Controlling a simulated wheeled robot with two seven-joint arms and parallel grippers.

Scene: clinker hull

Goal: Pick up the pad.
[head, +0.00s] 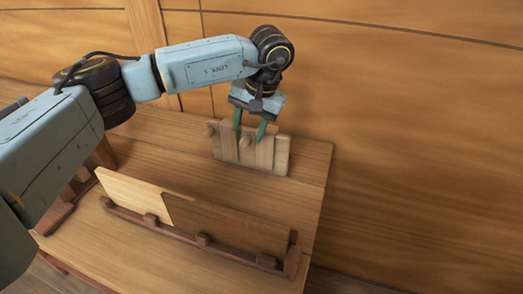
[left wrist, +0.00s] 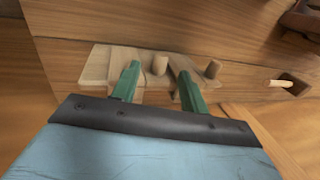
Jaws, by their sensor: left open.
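No piece is clearly marked as the pad, and I cannot tell which one it is. A pale wooden stand (head: 281,157) of upright boards with short round pegs stands at the table's back right; it also shows in the left wrist view (left wrist: 96,66). My left gripper (head: 249,131) is open above it, its green fingers pointing down. In the left wrist view the gripper (left wrist: 158,67) has one peg (left wrist: 160,64) showing between its fingers and another peg (left wrist: 213,69) outside the right finger. Nothing is visibly held. My right gripper is out of view.
A long two-tone board (head: 225,220) leans in a dark wooden rack (head: 150,219) along the table front (head: 120,258). A plank wall (head: 400,110) rises close behind. In the left wrist view a dark block with a pale dowel (left wrist: 281,83) lies at the right.

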